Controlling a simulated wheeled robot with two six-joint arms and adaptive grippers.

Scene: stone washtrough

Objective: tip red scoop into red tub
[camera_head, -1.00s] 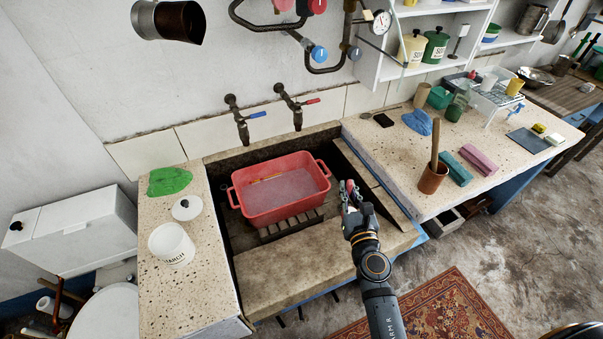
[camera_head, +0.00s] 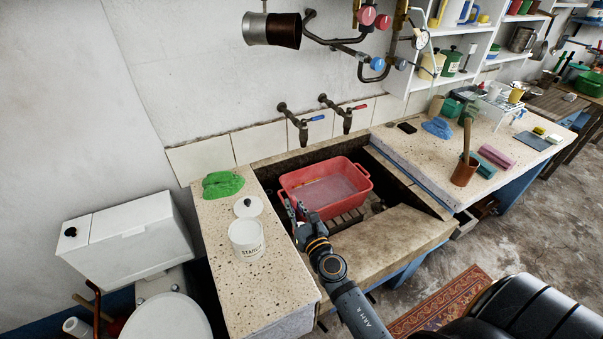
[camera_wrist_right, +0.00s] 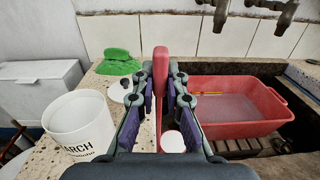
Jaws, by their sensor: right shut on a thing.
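The red tub (camera_head: 350,207) stands in the stone trough and holds a greyish liquid with a thin yellow thing in it. In the right wrist view the tub (camera_wrist_right: 235,129) is to the right of the fingers. My right gripper (camera_head: 291,210) is at the tub's near left side, by the worktop edge. It is shut on the red scoop (camera_wrist_right: 161,62), whose handle stands up between the fingers. A red rim with white inside, apparently the scoop's bowl, shows low between the fingers. In the head view the scoop is mostly hidden. My left gripper is not in view.
A white starch jar (camera_head: 246,240), its lid (camera_head: 248,207) and a green cloth (camera_head: 222,184) are on the left worktop. Two taps (camera_head: 345,116) stick out above the trough. A brown pot (camera_head: 464,172) is on the right worktop. The trough's front ledge is clear.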

